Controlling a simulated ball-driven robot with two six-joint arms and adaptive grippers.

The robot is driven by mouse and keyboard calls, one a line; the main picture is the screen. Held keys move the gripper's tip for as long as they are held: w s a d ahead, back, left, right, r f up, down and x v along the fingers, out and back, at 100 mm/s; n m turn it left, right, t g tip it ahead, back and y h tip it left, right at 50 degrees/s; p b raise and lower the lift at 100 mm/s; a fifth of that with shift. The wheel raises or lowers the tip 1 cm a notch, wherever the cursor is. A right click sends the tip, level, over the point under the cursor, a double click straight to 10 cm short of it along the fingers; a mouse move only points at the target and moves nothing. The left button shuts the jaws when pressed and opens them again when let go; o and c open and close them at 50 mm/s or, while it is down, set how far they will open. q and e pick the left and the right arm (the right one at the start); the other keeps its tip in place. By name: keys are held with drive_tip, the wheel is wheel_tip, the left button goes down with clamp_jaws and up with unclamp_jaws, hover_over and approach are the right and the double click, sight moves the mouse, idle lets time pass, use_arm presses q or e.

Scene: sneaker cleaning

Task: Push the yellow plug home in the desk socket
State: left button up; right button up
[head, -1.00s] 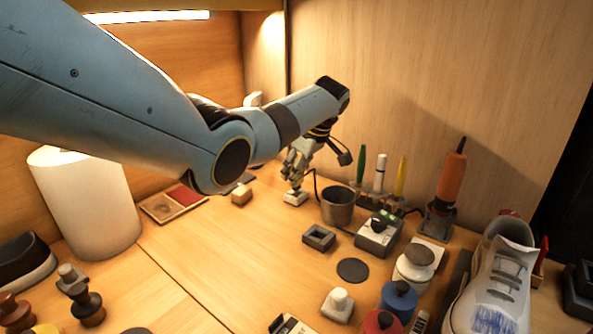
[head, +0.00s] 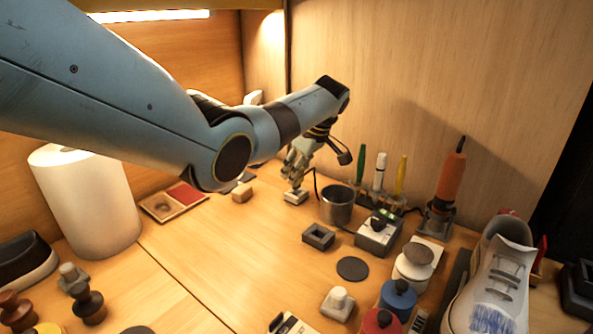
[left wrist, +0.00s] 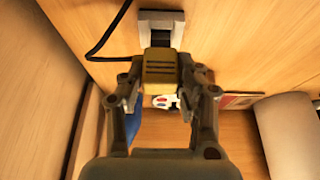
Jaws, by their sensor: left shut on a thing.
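The yellow plug (left wrist: 160,66) sits between the two fingers of my left gripper (left wrist: 161,78), which is shut on it. The desk socket (left wrist: 147,17), a pale block with a dark middle, lies just beyond the plug in the left wrist view. The plug's front end is at the socket's dark part; how deep it sits I cannot tell. In the head view my left gripper (head: 294,180) points down directly over the small pale socket block (head: 295,198), and the plug is mostly hidden by the fingers. My right gripper is not in view.
A metal cup (head: 337,205) stands close to the right of the socket, and a dark cable (left wrist: 112,40) runs beside it. A tan block (head: 241,192) lies to the left. A grey charger-like box (head: 378,238) and an orange tool (head: 451,178) stand further right.

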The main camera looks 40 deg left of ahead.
use_arm(q)
drive_tip(key=shift+f+b, duration=0.85)
drive_tip(key=shift+f, duration=0.5)
drive_tip(key=o, duration=1.2)
drive_tip(key=shift+c, duration=0.2)
drive_tip(key=v, duration=1.2)
